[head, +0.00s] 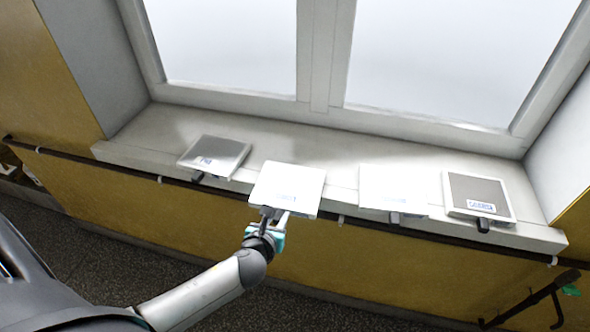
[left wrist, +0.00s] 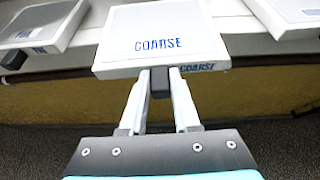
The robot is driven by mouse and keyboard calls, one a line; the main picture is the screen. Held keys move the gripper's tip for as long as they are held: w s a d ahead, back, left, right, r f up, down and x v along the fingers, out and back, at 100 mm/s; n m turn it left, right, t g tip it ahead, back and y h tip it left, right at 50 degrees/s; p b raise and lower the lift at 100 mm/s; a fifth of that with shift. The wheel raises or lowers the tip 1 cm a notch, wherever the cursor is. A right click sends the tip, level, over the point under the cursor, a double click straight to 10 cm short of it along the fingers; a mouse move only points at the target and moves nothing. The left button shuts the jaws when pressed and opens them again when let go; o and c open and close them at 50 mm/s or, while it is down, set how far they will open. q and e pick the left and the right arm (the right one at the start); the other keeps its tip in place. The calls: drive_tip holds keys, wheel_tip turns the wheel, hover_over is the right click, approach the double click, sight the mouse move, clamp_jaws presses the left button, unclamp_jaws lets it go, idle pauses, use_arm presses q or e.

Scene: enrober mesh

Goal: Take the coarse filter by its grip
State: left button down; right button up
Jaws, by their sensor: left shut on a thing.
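The coarse filter is a flat white square panel (head: 287,187) at the front of the window sill, second from the left in the head view. In the left wrist view the panel (left wrist: 158,36) shows blue "COARSE" lettering on its top and again on its front edge. Its dark grip (left wrist: 159,83) sticks out from the front edge toward me. My left gripper (head: 277,214) is shut on this grip, and its two fingers (left wrist: 159,92) lie one on each side of it. Whether the panel rests on the sill is hard to tell. My right gripper is not in view.
On the sill (head: 330,150) lie a grey-topped panel (head: 214,157) at left, a white panel (head: 392,187) right of the coarse filter, and a dark-topped panel (head: 479,196) at far right. Each has a dark grip facing front. A dark rail (head: 112,169) runs below the sill.

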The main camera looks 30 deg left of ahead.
use_arm(q)
drive_tip(key=s+d, duration=0.3)
drive_tip(key=s, duration=1.1)
drive_tip(key=shift+d+r+p, duration=0.2)
drive_tip(key=shift+d+p, duration=0.15)
drive_tip(key=shift+p, duration=0.1)
idle(0.7)
drive_tip(key=shift+w, duration=0.1)
idle(0.4)
